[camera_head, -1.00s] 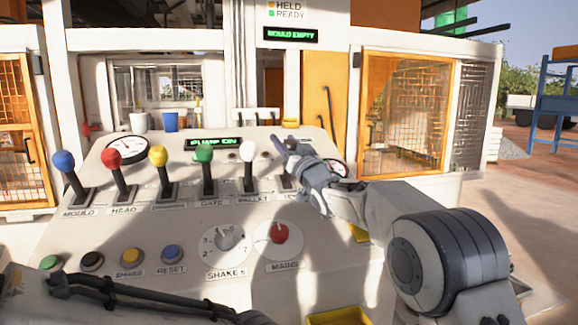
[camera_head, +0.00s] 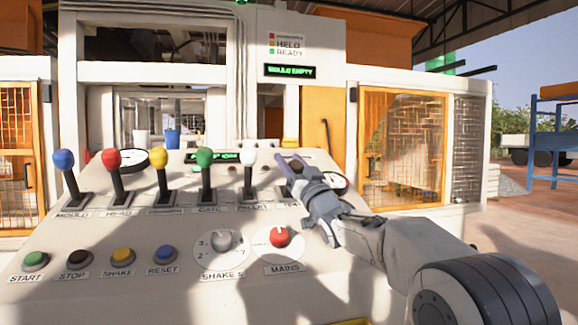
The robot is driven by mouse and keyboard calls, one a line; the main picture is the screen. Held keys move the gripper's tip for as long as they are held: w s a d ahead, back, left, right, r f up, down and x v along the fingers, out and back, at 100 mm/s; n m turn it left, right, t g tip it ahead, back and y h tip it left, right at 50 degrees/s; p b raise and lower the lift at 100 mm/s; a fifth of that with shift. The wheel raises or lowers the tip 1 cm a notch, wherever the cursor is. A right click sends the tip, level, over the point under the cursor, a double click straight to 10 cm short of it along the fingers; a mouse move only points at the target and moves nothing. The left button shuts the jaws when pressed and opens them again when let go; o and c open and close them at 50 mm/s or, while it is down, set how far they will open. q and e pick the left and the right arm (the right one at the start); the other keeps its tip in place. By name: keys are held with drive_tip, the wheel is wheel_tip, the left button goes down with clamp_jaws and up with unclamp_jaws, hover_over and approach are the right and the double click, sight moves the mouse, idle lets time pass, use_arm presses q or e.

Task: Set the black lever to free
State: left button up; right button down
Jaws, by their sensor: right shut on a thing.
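The black lever is mostly hidden behind my right gripper (camera_head: 291,163), at the right end of the lever row. Its dark slot (camera_head: 283,194) shows just below the gripper, with a partly covered label under it. My right gripper is shut on the black lever, reaching in from the lower right. How far the lever tilts cannot be made out. My left gripper is out of view.
To the left stand the white lever (camera_head: 248,160), green lever (camera_head: 205,158), yellow lever (camera_head: 160,158), red lever (camera_head: 111,159) and blue lever (camera_head: 64,160). The red mains knob (camera_head: 280,237) and several push buttons sit nearer on the panel. A sign (camera_head: 290,71) reads MOULD EMPTY.

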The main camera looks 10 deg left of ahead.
drive_tip(key=shift+s+r, duration=0.25)
drive_tip(key=shift+r, duration=0.2)
drive_tip(key=c, duration=0.7)
unclamp_jaws()
drive_tip(key=o, duration=0.4)
drive_tip(key=shift+s+d+r, duration=0.1)
drive_tip(key=shift+s, duration=0.05)
drive_tip(key=shift+f, duration=0.25)
drive_tip(key=shift+d+f, duration=0.15)
drive_tip(key=shift+f, duration=0.1)
drive_tip(key=b+v, duration=0.3)
drive_tip(key=v, duration=0.6)
drive_tip(key=shift+b, duration=0.3)
drive_tip(key=shift+s+d+f, duration=0.2)
drive_tip(key=shift+s+d, duration=0.05)
drive_tip(key=shift+s, duration=0.1)
